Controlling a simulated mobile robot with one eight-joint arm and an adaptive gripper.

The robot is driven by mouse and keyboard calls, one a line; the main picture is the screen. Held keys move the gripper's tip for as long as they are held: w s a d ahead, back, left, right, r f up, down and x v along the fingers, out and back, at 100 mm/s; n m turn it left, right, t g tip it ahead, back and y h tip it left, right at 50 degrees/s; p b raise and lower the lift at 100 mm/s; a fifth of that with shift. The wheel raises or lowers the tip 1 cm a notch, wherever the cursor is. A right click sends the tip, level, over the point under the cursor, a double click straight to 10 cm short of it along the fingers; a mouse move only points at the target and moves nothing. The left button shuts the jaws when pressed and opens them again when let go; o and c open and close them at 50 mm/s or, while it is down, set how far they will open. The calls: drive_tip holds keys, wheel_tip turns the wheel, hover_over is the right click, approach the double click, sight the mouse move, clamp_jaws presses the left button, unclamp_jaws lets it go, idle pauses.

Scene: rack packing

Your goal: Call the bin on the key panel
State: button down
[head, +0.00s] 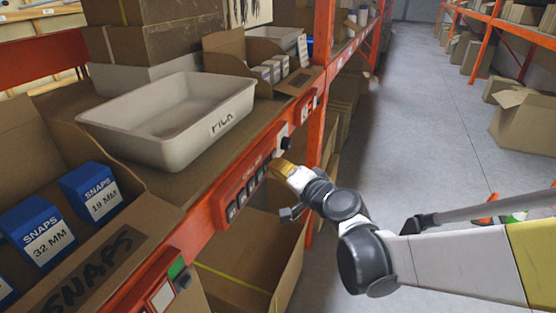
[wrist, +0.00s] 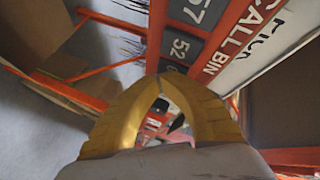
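The key panel (head: 240,192) is a red strip on the shelf's front edge, with a row of dark keys. In the wrist view its "CALL BIN" label (wrist: 240,42) shows, with dark keys marked 57 (wrist: 200,10) and 52 (wrist: 180,48). A further key beyond them is partly hidden by my fingertips. My gripper (head: 280,168) has yellow fingers and is at the right end of the panel. In the wrist view its fingertips (wrist: 172,74) meet, with nothing held. I cannot tell whether they touch a key. A pale bin marked PICK (head: 170,120) sits on the shelf above the panel.
Open cartons hold blue SNAPS boxes (head: 40,235) at left and small pale boxes (head: 272,72) behind the bin. An orange upright (head: 323,40) stands just beyond my gripper. A large open carton (head: 250,265) lies below the panel.

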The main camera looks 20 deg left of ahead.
drive_tip(key=shift+d, duration=0.1)
idle(0.3)
drive_tip(key=shift+s+d, duration=0.1)
drive_tip(key=shift+d, duration=0.65)
drive_tip(key=shift+s+d, duration=0.15)
drive_tip(key=shift+d, duration=2.35)
